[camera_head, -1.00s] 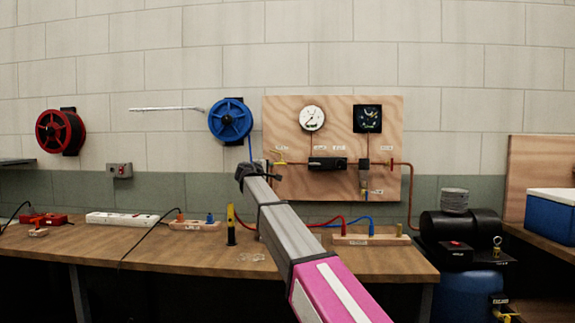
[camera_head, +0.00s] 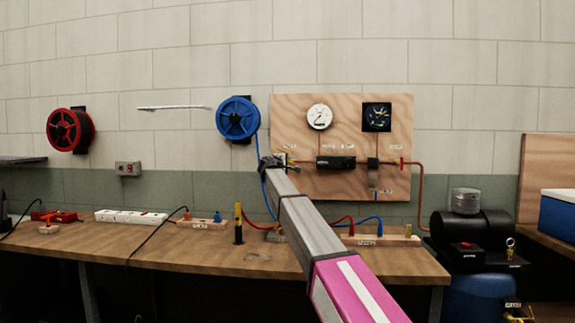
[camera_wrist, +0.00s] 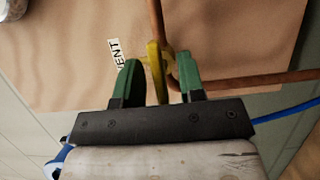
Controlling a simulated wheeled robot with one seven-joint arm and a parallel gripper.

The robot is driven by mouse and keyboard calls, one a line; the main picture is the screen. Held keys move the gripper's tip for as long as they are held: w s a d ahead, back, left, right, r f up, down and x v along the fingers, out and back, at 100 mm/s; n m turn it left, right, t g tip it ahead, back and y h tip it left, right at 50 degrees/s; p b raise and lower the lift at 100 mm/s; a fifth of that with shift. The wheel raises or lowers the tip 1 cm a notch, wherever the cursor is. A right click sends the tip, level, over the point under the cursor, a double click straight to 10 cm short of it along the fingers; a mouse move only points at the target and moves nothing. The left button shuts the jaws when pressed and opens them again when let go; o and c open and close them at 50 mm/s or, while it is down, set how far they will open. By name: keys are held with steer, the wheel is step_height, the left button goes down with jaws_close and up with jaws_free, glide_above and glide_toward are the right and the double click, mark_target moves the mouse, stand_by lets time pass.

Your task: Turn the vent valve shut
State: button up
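The vent valve's yellow handle (camera_wrist: 155,72) shows in the wrist view, on a copper pipe beside a white label reading "ENT", its first letter cut off. My gripper (camera_wrist: 158,72) has two green fingers, one on each side of the handle. A gap shows between the handle and each finger, so it is open around the handle. In the head view my gripper (camera_head: 270,162) is at the left edge of the wooden panel (camera_head: 390,190). There it largely hides the valve.
The panel carries a white gauge (camera_head: 319,117), a dark gauge (camera_head: 377,117) and copper piping (camera_head: 420,190). A blue hose reel (camera_head: 237,118) hangs left of it, its blue hose running down behind my arm. The workbench (camera_head: 190,245) below holds power strips and wooden blocks.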

steer(key=shift+w+d, duration=0.1)
steer(key=shift+w, duration=0.1)
jaws_close()
